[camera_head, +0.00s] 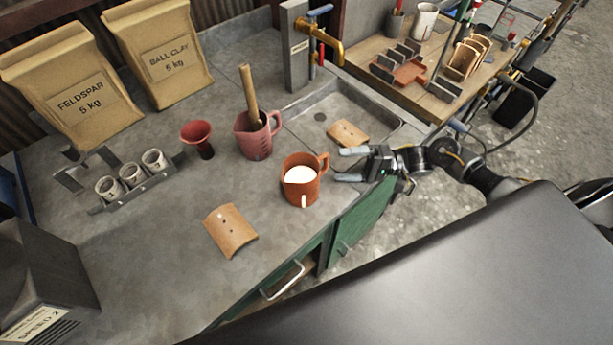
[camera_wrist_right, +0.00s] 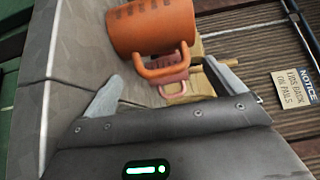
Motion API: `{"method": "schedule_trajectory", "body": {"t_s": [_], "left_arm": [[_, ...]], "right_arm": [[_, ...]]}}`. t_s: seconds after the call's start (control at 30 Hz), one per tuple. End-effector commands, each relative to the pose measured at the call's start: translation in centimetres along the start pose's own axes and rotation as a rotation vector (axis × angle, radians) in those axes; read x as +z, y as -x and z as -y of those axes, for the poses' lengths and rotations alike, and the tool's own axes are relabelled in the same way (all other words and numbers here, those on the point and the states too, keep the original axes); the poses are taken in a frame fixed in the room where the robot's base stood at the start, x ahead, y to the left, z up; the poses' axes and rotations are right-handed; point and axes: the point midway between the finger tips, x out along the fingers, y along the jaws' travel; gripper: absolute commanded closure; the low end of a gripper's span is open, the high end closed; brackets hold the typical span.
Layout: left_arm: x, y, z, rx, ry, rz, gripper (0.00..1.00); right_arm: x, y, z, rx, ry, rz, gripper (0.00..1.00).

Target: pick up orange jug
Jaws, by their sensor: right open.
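The orange jug (camera_head: 300,189) stands upright on the grey counter near its front edge, with white contents and its handle toward the right. My right gripper (camera_head: 345,165) is open beside the handle, its fingers pointing left at the jug. In the right wrist view the jug (camera_wrist_right: 152,28) is just beyond the open fingertips of the gripper (camera_wrist_right: 168,82), with its handle between them. I cannot tell that any finger touches it. My left gripper is not in view.
A pink jug (camera_head: 257,140) with a wooden stick stands behind the orange jug. A red funnel (camera_head: 197,136), a rack of small cups (camera_head: 133,178) and a curved tile (camera_head: 231,230) are to the left. A sink (camera_head: 327,107) with another tile (camera_head: 347,132) lies behind the gripper.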

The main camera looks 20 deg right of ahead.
Motion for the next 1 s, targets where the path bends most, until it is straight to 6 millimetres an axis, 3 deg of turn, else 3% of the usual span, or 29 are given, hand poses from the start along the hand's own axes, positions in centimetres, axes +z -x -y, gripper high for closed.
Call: {"method": "schedule_trajectory", "body": {"t_s": [0.27, 0.6, 0.8, 1.0], "left_arm": [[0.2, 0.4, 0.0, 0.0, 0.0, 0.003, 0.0], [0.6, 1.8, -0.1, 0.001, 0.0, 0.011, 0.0], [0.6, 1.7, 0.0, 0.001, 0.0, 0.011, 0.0], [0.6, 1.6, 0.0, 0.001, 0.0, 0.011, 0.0]], "right_arm": [[0.0, -0.8, 0.2, -0.001, 0.001, -0.001, 0.06], [0.0, -5.0, 0.2, -0.001, 0.001, -0.001, 0.06], [0.0, -5.1, 0.0, 0.0, 0.001, -0.002, 0.06], [0.0, -5.1, 0.0, 0.0, 0.001, -0.001, 0.32]]}}
